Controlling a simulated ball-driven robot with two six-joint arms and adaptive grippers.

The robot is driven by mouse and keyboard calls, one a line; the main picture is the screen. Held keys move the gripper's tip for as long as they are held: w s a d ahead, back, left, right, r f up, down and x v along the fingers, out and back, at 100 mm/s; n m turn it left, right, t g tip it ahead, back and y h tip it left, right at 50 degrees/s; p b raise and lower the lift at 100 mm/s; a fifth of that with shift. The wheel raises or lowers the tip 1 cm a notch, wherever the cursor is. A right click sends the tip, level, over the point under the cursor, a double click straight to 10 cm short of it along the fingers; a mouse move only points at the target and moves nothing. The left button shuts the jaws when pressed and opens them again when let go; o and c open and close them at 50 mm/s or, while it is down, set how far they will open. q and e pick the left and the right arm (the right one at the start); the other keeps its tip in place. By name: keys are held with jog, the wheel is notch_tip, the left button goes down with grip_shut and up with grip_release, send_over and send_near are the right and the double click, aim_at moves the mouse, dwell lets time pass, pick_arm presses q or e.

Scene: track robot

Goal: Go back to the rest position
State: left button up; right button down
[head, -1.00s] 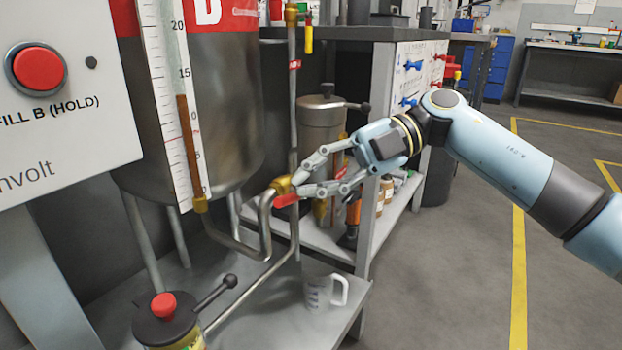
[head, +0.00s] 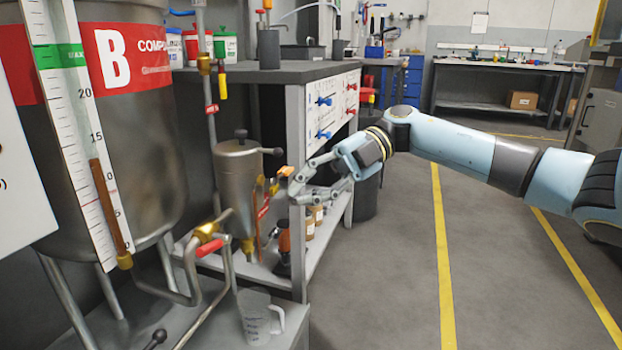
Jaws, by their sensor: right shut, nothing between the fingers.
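My right gripper (head: 297,186) is at the end of the light blue arm that comes in from the right. It is shut with nothing in its fingers. In the picture it is to the right of the brass valve (head: 205,232) with the red handle (head: 209,247), apart from it. It overlaps the edge of the grey bench and the small fittings beside the metal canister (head: 237,188); I cannot tell the depth between them. My left gripper is not in view.
The large tank B (head: 130,130) with its level gauge (head: 105,205) stands at the left. A measuring jug (head: 258,318) stands on the low shelf below the valve. A grey bench (head: 265,72) is behind. Open floor (head: 390,270) with yellow lines lies to the right.

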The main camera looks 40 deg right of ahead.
jog(key=shift+d, duration=0.55)
jog(key=shift+s, duration=0.1)
